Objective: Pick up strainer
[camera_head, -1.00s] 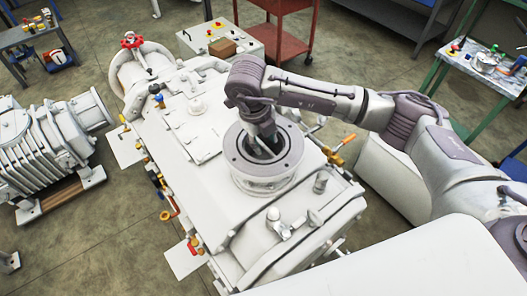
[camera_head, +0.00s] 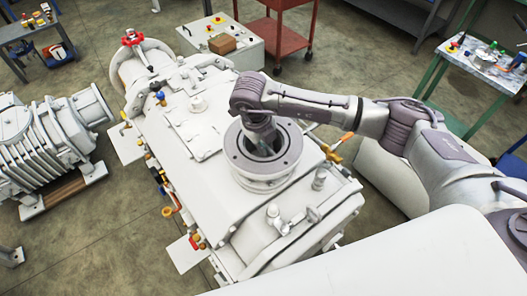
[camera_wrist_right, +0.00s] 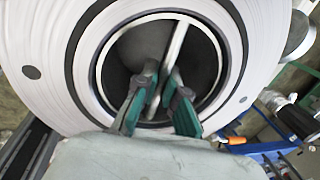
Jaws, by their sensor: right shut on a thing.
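The strainer sits inside the round flanged opening on top of the white vacuum machine (camera_head: 225,200). In the right wrist view, its light bar (camera_wrist_right: 177,45) crosses the dark round opening. The pale flange ring (camera_head: 240,166) surrounds it and also shows in the right wrist view (camera_wrist_right: 85,25). My right gripper (camera_wrist_right: 160,95) reaches into the opening, its green-padded fingers on both sides of the bar, shut on it. In the head view the right gripper (camera_head: 264,146) points down into the ring, and most of the strainer is hidden. My left gripper is out of view.
A ribbed pump (camera_head: 45,145) stands on the floor at left. A red cart (camera_head: 275,25) and a white control box (camera_head: 222,42) are behind the machine. A table with tools (camera_head: 480,65) is at right. Valves and fittings line the machine's edges.

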